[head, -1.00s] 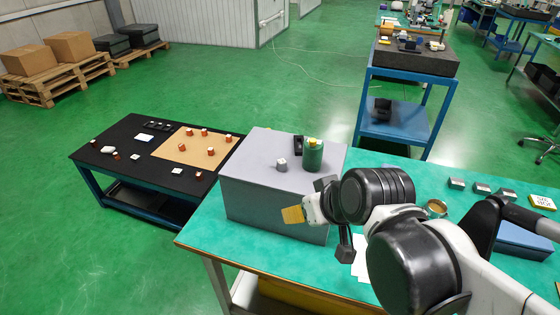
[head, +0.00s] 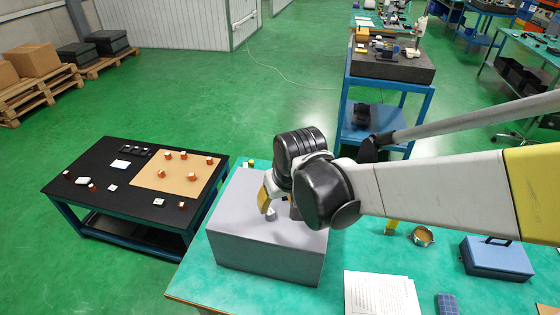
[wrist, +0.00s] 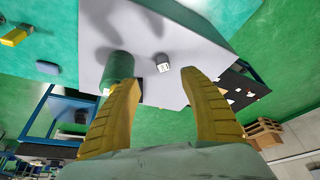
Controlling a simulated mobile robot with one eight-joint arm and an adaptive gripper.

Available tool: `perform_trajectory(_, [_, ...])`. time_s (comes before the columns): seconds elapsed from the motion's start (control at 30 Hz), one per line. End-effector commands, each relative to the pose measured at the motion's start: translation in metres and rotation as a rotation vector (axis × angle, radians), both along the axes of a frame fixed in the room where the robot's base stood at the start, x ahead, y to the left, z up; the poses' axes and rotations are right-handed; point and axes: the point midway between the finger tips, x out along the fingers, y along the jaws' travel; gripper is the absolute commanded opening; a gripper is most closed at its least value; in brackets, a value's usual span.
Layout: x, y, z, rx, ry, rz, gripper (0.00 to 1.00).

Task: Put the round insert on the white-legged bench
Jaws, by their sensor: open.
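The round insert (head: 270,214), a small grey cylinder with a pale top, stands on the grey box (head: 265,252). It also shows in the wrist view (wrist: 163,63), just ahead of the gap between my fingers. My gripper (head: 273,203) is open, with yellow fingers, over the box top close to the insert; one finger is largely hidden by the wrist in the head view. In the wrist view my gripper (wrist: 160,80) holds nothing. The bench (head: 345,240) under the box has a green top; its legs are barely in view now.
A green bottle (wrist: 118,68) stands on the box beside my left finger in the wrist view. A blue case (head: 496,258), a paper sheet (head: 380,293) and a round tin (head: 422,236) are on the green bench. A black table (head: 130,210) stands to the left.

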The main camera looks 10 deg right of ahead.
Motion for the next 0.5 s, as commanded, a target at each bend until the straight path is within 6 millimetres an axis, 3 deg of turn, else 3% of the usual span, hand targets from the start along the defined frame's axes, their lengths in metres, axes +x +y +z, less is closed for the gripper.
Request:
perform_trajectory(0.3, [0.018, 0.009, -0.045, -0.001, 0.005, 0.008, 0.52])
perform_trajectory(0.5, [0.025, 0.012, -0.059, -0.001, 0.005, 0.007, 0.52])
